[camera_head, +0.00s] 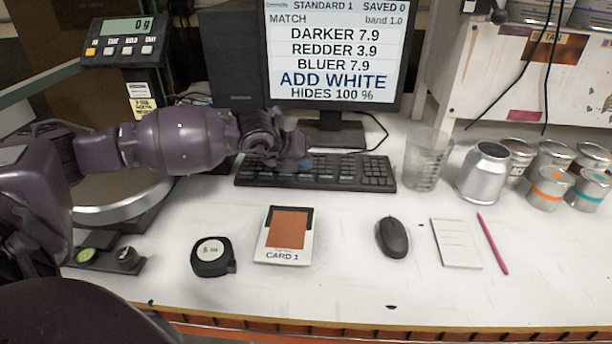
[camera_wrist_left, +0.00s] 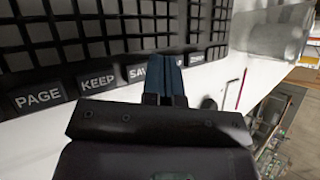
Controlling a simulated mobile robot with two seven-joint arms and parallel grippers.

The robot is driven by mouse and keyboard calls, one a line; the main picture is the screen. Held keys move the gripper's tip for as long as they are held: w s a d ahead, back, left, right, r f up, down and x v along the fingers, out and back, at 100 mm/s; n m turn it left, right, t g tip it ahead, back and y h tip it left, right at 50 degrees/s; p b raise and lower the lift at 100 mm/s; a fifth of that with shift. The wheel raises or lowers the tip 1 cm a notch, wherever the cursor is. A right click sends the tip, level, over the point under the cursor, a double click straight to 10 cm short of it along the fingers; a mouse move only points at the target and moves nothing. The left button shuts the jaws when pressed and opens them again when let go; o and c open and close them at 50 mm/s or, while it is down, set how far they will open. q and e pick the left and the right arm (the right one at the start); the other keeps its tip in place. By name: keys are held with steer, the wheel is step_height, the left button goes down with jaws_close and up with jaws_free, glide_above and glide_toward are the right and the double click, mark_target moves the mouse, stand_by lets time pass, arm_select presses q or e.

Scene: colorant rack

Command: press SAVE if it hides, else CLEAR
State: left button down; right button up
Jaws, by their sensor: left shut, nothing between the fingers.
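The monitor (camera_head: 333,50) reads MATCH, DARKER 7.9, REDDER 3.9, BLUER 7.9, ADD WHITE and HIDES 100 %, with SAVED 0 at its top. The dark keyboard (camera_head: 345,172) lies below it. In the left wrist view its front row shows the PAGE key (camera_wrist_left: 38,96), the KEEP key (camera_wrist_left: 98,79) and the SAVE key (camera_wrist_left: 136,73), whose last letter is hidden. A further key (camera_wrist_left: 197,58) right of the fingers has an unreadable label.
On the white bench, card 1 (camera_head: 285,236), a tape measure (camera_head: 212,257), a mouse (camera_head: 392,238), a notepad (camera_head: 456,243) and a pink pencil (camera_head: 493,244) lie in front. A clear beaker (camera_head: 427,160) and metal cup (camera_head: 484,173) stand right of the keyboard.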

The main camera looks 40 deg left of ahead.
arm_select(q)
steer(key=shift+f, duration=0.1)
steer(key=shift+f, duration=0.25)
stand_by(0.4)
steer(key=shift+f, duration=0.4)
stand_by(0.5)
steer(key=shift+r, duration=0.5)
steer(key=shift+r+p, duration=0.3)
steer(key=shift+p, duration=0.15)
